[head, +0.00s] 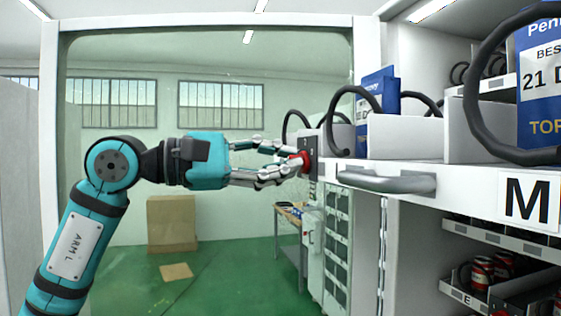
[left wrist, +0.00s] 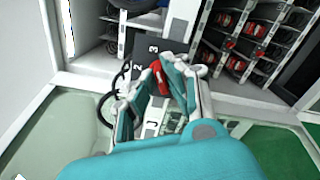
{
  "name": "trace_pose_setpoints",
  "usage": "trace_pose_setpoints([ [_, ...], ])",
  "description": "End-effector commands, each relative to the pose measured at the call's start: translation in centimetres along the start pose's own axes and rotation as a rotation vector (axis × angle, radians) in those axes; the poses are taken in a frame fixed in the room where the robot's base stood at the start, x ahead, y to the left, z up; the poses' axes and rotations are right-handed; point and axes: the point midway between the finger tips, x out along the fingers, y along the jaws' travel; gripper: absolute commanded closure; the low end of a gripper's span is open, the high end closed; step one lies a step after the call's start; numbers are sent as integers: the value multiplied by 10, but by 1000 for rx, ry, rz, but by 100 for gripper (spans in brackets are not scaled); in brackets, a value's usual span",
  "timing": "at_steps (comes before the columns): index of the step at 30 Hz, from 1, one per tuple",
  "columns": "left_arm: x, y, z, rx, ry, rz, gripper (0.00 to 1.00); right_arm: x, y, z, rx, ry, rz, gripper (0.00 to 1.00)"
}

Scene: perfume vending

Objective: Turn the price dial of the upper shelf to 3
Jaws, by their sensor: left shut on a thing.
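The red price dial (head: 299,161) sits on a dark dial plate (head: 313,153) at the left end of the upper shelf (head: 460,180). My left gripper (head: 292,163) comes in from the left, and its fingers are shut on the dial. The left wrist view also shows the red dial (left wrist: 159,70) between the fingertips (left wrist: 155,85) of my gripper. White marks show on the plate (left wrist: 145,45), one of them a 3. The fingers partly hide the dial, and I cannot tell which mark it points to. My right gripper is not in view.
A grey handle (head: 380,181) sticks out from the shelf front. Black spirals (head: 345,95) and blue boxes (head: 378,92) stand on the shelf. Lower shelves hold red cans (head: 482,272). A cardboard box (head: 172,222) stands on the green floor behind my arm.

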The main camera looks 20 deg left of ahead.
Motion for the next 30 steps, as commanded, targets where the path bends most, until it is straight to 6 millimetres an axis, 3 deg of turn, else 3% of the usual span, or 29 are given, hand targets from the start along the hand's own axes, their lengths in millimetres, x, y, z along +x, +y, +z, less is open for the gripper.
trace_pose_setpoints([
  [10,0,0,0,5,0,0,100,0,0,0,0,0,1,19],
  [11,0,0,0,5,0,-1,87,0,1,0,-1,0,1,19],
  [16,0,0,0,4,0,0,67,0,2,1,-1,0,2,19],
  [25,-3,0,0,3,1,0,67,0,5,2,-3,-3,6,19],
  [30,-25,0,-1,3,3,2,67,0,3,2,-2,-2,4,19],
])
